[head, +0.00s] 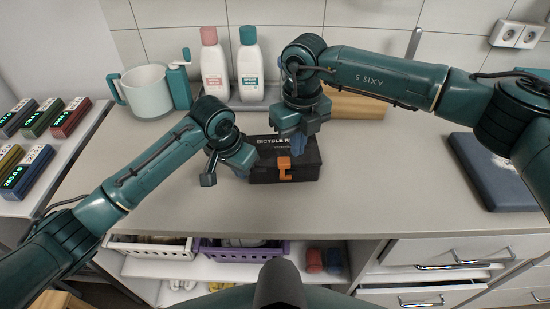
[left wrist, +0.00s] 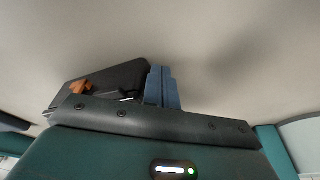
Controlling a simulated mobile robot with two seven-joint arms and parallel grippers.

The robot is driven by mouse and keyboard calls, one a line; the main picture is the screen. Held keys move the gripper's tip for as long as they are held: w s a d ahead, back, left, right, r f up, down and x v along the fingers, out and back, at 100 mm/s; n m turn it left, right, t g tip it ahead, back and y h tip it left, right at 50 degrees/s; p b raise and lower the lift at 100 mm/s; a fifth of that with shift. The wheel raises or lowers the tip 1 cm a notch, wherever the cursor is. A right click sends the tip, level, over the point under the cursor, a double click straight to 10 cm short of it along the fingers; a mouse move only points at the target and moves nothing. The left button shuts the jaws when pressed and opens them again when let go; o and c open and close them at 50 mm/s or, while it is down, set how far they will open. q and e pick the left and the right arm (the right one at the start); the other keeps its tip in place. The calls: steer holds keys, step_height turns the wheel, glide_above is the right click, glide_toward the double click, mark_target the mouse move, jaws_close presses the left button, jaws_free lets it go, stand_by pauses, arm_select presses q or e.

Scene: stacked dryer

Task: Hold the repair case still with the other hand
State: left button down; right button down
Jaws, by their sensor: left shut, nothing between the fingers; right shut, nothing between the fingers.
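The repair case (head: 304,163) is a black box with an orange latch and white lettering on its lid, partly hidden. It lies closed on the countertop. My left gripper (head: 243,170) is shut and empty at the case's left end; I cannot tell if it touches. In the left wrist view, the blue shut fingers of my left gripper (left wrist: 162,88) show beside the dark case (left wrist: 118,82) and its orange latch. My right gripper (head: 297,145) is shut and empty, pointing down over the case's lid, covering part of the lettering. I cannot tell if it touches the lid.
Two bottles (head: 214,70) and a pale mug-like pot (head: 147,92) stand behind to the left. A wooden block (head: 355,106) lies behind the case. A dark blue flat item (head: 490,172) lies at right. The counter (head: 370,205) in front is clear.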

mark_target(289, 159)
steer(key=shift+f, duration=1.65)
steer(key=shift+r, duration=0.15)
steer(key=shift+a, duration=0.85)
stand_by(2.3)
steer(key=shift+d, duration=0.15)
steer(key=shift+d, duration=0.45)
step_height(289, 159, up, 7)
stand_by(0.5)
